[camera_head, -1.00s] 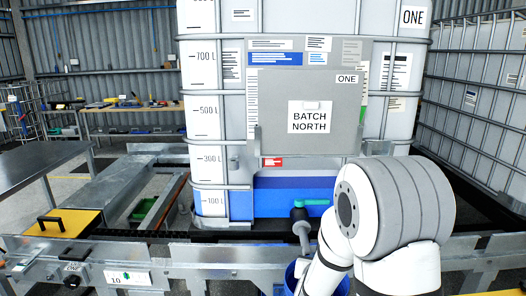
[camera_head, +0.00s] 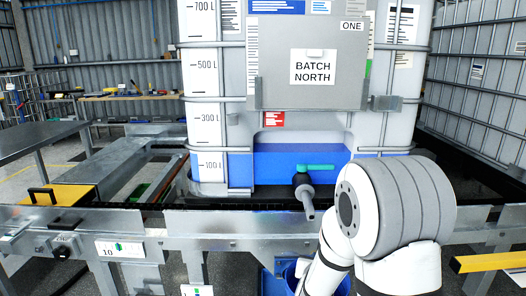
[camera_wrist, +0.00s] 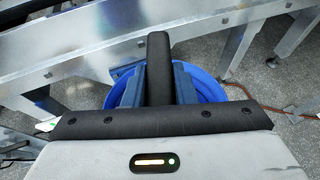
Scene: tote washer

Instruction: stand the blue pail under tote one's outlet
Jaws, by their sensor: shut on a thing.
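Tote one (camera_head: 215,100) is a caged white tank with blue liquid low inside. Its dark outlet (camera_head: 307,200) points down and forward under a teal valve handle (camera_head: 316,167). The blue pail (camera_head: 290,274) is low in the head view, in front of and below the outlet, partly hidden by my arm. In the wrist view the pail (camera_wrist: 207,86) lies behind my gripper (camera_wrist: 158,80). My gripper's blue jaws are shut on the pail's dark handle. The pail's base and inside are hidden.
A metal conveyor rail (camera_head: 220,223) runs across in front of the tote. A yellow cover with a black handle (camera_head: 55,194) is at the left, and a yellow bar (camera_head: 490,261) at the right. In the wrist view a red cable (camera_wrist: 245,92) lies on the floor beside the pail.

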